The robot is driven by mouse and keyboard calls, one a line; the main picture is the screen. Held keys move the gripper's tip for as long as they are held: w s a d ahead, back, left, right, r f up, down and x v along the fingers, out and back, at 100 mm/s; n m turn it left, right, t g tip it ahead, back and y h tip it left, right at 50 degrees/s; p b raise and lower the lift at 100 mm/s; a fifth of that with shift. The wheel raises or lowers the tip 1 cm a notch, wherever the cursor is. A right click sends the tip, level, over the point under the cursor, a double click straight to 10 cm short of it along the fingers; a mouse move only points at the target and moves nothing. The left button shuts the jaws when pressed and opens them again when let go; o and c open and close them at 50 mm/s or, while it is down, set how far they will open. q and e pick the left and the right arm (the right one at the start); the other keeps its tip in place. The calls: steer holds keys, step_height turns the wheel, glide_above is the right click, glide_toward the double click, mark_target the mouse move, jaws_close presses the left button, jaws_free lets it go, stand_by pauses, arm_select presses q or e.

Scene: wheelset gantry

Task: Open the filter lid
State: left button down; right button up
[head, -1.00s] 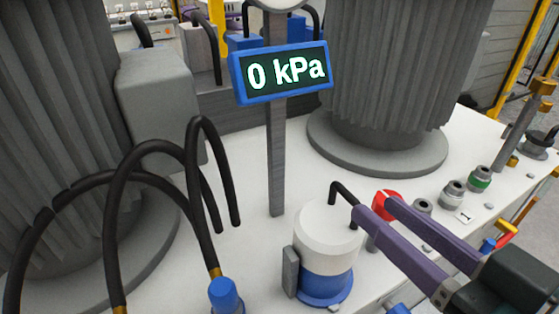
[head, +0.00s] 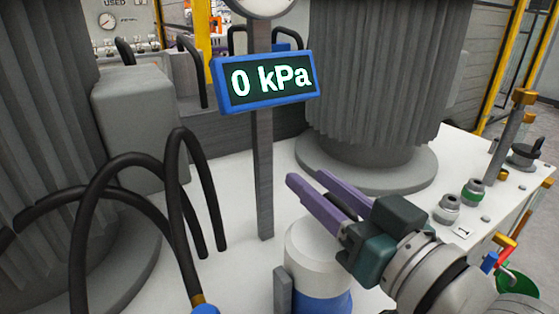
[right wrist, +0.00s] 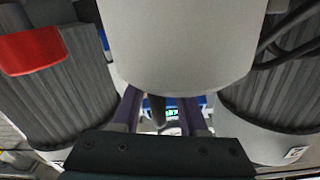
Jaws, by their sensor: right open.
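The filter canister (head: 318,245) has a white upper part and a blue base at the bottom of the head view. Its pale round body fills the top of the right wrist view (right wrist: 180,45). My right gripper (head: 307,182) is open, its two purple fingers apart above the back of the canister top and pointing away to the upper left. Its fingers also show in the right wrist view (right wrist: 160,112), with a dark narrow shape between them that I cannot identify. The black bent handle on the lid is hidden in the head view. My left gripper is out of view.
A blue-framed display (head: 266,80) reading 0 kPa stands on a grey post (head: 263,170) behind the canister. Black hoses (head: 85,215) arch at the left. Large ribbed grey columns (head: 375,90) stand behind. Metal fittings (head: 447,208) line the white bench at the right.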

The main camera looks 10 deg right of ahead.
steer(key=shift+c, duration=0.4)
jaws_close()
stand_by(1.0)
